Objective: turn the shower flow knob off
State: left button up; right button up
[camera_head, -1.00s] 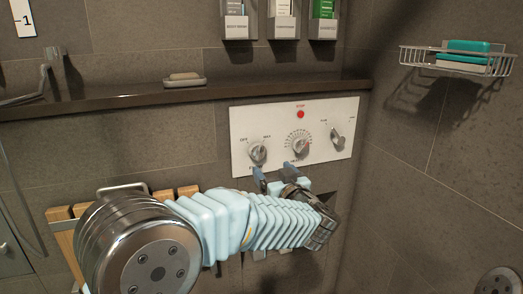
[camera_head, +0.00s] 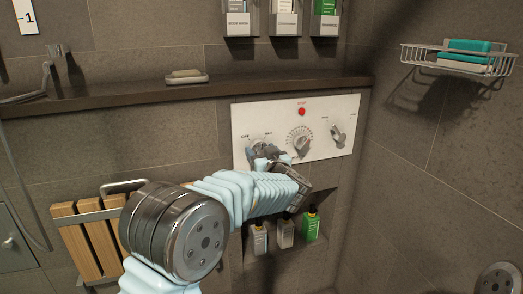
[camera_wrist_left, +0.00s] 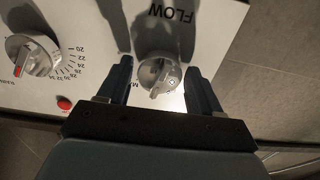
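The white control panel (camera_head: 345,105) is on the wall with several markings and a row of knobs. In the left wrist view the silver flow knob (camera_wrist_left: 158,75) sits between the two dark fingers, near the FLOW label, with a gap on each side. My left gripper (camera_head: 267,152) is open at the knob, fingers straddling it. Whether a finger touches it cannot be told. My right gripper is not in view.
The numbered middle knob (camera_head: 302,145) is close to the right of my gripper. A third knob (camera_head: 338,132) and a red button (camera_head: 302,112) are on the panel. A dark ledge (camera_head: 120,97) runs above. A niche below holds several bottles (camera_head: 309,226).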

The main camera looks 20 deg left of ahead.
pick_arm(q)
jog(key=c, duration=0.7)
jog(key=shift+n, duration=0.3)
jog(key=n+b, duration=0.1)
jog(key=n, duration=0.1)
jog(key=shift+n, duration=0.3)
jog(key=n+b, duration=0.2)
jog(key=n, duration=0.1)
jog(key=shift+d+n, duration=0.15)
jog(key=shift+n, duration=0.15)
jog(key=n, duration=0.1)
jog(key=n+b, duration=0.1)
jog(key=n, duration=0.1)
jog(key=n+b, duration=0.1)
jog(key=shift+w+d+r, duration=0.1)
jog(key=shift+r, duration=0.15)
jog(key=shift+n, duration=0.3)
jog(key=shift+r, duration=0.1)
